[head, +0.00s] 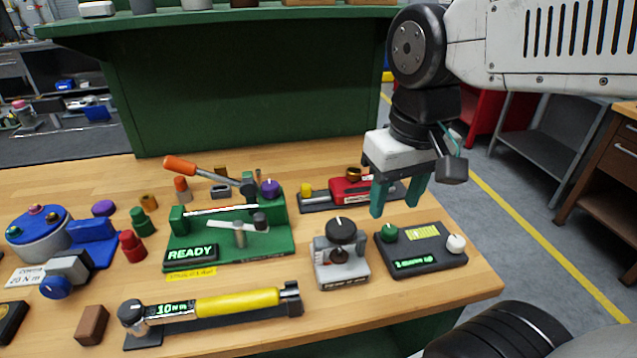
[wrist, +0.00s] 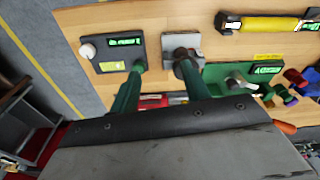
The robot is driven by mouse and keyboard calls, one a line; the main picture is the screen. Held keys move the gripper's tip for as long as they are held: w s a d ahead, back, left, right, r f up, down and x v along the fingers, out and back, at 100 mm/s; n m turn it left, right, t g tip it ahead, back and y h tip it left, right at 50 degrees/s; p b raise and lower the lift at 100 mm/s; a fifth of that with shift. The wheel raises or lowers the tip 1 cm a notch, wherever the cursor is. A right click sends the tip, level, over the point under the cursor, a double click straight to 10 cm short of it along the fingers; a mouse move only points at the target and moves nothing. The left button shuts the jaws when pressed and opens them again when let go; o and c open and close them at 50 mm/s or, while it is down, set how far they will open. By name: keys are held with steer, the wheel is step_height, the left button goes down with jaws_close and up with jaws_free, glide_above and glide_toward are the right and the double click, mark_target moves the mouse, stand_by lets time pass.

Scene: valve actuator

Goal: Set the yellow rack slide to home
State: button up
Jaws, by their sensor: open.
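My gripper (head: 397,206) is open and empty, with its green fingers pointing down above the right back of the bench. In the wrist view my gripper (wrist: 160,64) shows both fingers apart. A small yellow piece (head: 306,189) sits at the left end of a dark rail (head: 318,207) that carries a red body (head: 351,190). It may be the yellow rack slide, but I cannot tell for certain. My gripper is to its right and does not touch it.
A black control box (head: 421,262) and a grey knob unit (head: 341,268) stand in front of my gripper. A green fixture (head: 280,243) reading READY, with an orange-handled lever (head: 181,165), stands left. A yellow-handled torque wrench (head: 238,302) lies along the front. A green panel (head: 245,90) rises behind.

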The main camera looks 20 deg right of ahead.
steer(key=w+a+f+m, duration=0.1)
steer(key=w, duration=1.4)
steer(key=m+g, duration=0.1)
glide_above(307, 185)
steer(key=f, duration=0.8)
steer(key=shift+s+a+f, duration=0.15)
steer(key=shift+s, duration=0.05)
steer(key=shift+w+f, duration=0.15)
steer(key=shift+f, duration=0.15)
step_height(307, 185, down, 7)
steer(key=shift+f, duration=0.2)
jaws_close()
steer(key=shift+w, duration=0.1)
